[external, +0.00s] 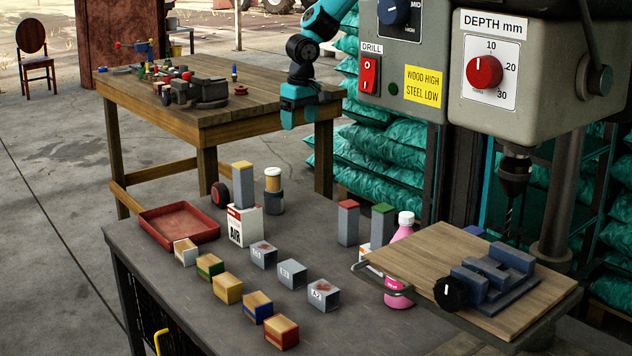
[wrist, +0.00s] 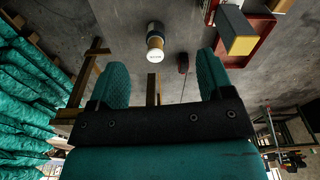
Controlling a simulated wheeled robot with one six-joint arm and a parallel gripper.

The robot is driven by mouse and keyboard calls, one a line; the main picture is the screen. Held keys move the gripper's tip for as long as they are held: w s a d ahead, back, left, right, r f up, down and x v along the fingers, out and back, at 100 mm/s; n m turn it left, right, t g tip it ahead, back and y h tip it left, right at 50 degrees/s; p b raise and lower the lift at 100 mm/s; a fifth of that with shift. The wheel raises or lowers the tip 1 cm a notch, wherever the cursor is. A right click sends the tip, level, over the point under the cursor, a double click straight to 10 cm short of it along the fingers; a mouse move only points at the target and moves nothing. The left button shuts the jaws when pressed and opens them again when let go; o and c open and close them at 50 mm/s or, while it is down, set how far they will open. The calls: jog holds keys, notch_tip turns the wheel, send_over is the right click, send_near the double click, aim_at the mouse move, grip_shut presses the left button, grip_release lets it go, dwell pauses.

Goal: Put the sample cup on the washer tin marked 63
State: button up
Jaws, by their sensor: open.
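A small cylinder with a white lid, amber middle and dark lower part, which looks like the sample cup (external: 273,180), stands upright at the back of the grey bench behind the AIR box. It also shows in the wrist view (wrist: 155,42), ahead of and between the fingers. My gripper (external: 290,122) is open and empty above the back of the bench; both teal fingers show in the wrist view (wrist: 161,72). Three grey tins with pale labelled faces (external: 263,254) (external: 292,273) (external: 323,295) sit mid-bench. Their marks are too small to read, so I cannot tell which is 63.
A white AIR box (external: 244,226), a red tray (external: 180,224) and a yellow-topped block (external: 243,185) are near the cup. Several coloured blocks (external: 227,288) line the front. Red-topped (external: 348,223) and green-topped (external: 381,224) blocks, a pink bottle (external: 399,270) and the drill press (external: 500,278) stand right.

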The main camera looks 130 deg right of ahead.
jog(key=s+a+r+n+y, duration=0.1)
jog(key=s+a+r+n, duration=0.25)
jog(key=a+n, duration=0.2)
jog(key=s+a+r+n+y, duration=0.1)
jog(key=s+a+r+n, duration=0.3)
jog(key=a, duration=0.3)
jog(key=s+a+r+n+y, duration=0.1)
jog(key=s+a+r+n, duration=0.2)
jog(key=s+a+n, duration=0.2)
jog(key=s+a+r+n+y, duration=0.2)
jog(key=s+a+r+n, duration=0.2)
jog(key=s+n, duration=0.5)
jog(key=s+a, duration=0.2)
jog(key=s, duration=0.2)
jog(key=shift+a+r, duration=0.2)
jog(key=shift+a, duration=0.1)
